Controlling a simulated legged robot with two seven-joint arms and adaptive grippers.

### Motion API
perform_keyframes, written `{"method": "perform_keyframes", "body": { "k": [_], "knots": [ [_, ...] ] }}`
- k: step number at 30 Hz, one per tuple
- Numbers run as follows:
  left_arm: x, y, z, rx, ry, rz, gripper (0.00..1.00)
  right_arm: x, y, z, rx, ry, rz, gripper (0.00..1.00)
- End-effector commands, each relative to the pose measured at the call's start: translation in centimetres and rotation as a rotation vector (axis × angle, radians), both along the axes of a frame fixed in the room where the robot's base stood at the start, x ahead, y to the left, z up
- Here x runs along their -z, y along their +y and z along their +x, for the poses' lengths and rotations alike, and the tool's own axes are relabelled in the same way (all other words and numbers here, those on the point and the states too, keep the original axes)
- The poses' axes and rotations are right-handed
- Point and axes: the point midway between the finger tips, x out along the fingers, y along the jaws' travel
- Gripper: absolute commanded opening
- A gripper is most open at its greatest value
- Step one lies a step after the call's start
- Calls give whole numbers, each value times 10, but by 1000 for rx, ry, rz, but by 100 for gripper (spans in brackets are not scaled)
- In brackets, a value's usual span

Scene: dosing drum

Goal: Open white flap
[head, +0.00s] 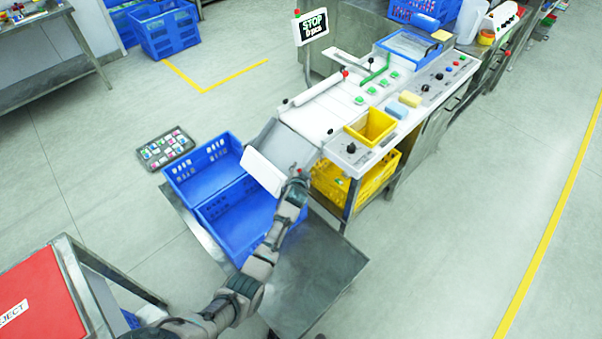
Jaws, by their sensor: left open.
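The white flap (262,173) is a pale panel at the lower end of the grey metal chute (287,146). It slants above the blue crates at the end of the machine. My left gripper (298,178) is open, close to the right end of the flap and beside the machine's near corner. I cannot tell whether it touches the flap. My right gripper is out of view.
Two blue crates, a rear one (176,180) and a front one (231,238), stand under the chute on a metal stand (318,275). A yellow crate (362,188) sits under the control panel (352,153). A red-topped reject table (38,305) stands lower left. The floor at right is clear.

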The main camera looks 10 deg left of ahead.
Motion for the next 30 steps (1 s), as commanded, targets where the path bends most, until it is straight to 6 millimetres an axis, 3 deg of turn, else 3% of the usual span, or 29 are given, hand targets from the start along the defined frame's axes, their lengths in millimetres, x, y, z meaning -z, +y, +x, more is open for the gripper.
{"method": "perform_keyframes", "body": {
  "k": [5,21,30],
  "knots": [
    [-4,-1,-10,-1,-1,0,57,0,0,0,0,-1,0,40],
    [-50,-11,-92,1,0,-1,57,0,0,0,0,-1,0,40],
    [-56,-13,-103,2,1,1,57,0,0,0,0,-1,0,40]
  ]
}}
